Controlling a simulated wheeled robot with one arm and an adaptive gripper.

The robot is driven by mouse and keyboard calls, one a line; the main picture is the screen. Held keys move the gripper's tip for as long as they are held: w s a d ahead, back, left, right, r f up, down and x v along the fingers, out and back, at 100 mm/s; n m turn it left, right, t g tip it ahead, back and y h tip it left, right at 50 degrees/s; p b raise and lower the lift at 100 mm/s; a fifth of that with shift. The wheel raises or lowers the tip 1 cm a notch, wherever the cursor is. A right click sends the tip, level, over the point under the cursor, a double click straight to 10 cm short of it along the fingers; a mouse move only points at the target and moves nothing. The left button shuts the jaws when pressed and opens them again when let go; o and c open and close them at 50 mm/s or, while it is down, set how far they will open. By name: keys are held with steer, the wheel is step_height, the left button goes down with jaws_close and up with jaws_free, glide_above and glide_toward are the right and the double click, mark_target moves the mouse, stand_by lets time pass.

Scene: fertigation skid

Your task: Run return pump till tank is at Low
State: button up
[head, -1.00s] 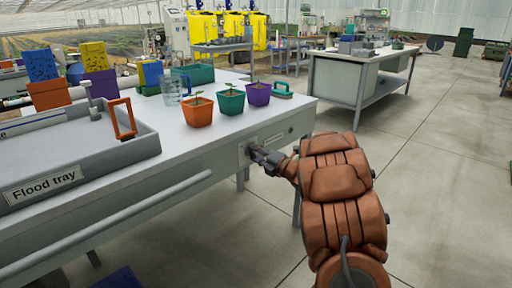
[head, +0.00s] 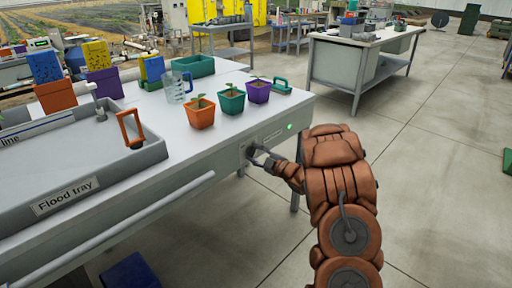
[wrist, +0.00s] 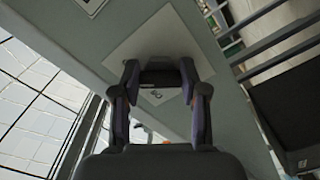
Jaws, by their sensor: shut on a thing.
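My gripper (head: 258,155) is at the front face of the bench, shut on a small dark switch knob, which it mostly hides. In the wrist view my gripper (wrist: 160,75) has its fingers on either side of the knob, before a pale square plate (wrist: 135,48). A green light (head: 290,126) is lit on the bench face, right of the plate and a small label (head: 272,136). The grey flood tray (head: 135,158) lies on the bench at left, partly out of view, with an orange handle-like frame (head: 131,130) at its corner. I cannot make out the tank's level.
Orange (head: 201,116), green (head: 231,103) and purple (head: 258,93) plant pots stand on the bench beside a clear jug (head: 177,88). A rail (head: 150,215) runs along the bench front. Another workbench (head: 345,60) stands behind. The floor at right is clear.

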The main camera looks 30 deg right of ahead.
steer(key=shift+m+p, duration=0.7)
steer(key=shift+m, duration=0.1)
steer(key=o, duration=1.1)
steer(key=shift+o, duration=0.2)
steer(key=shift+s, duration=0.1)
steer(key=v, duration=1.1)
steer(key=shift+s, duration=0.4)
steer(key=shift+d, duration=0.15)
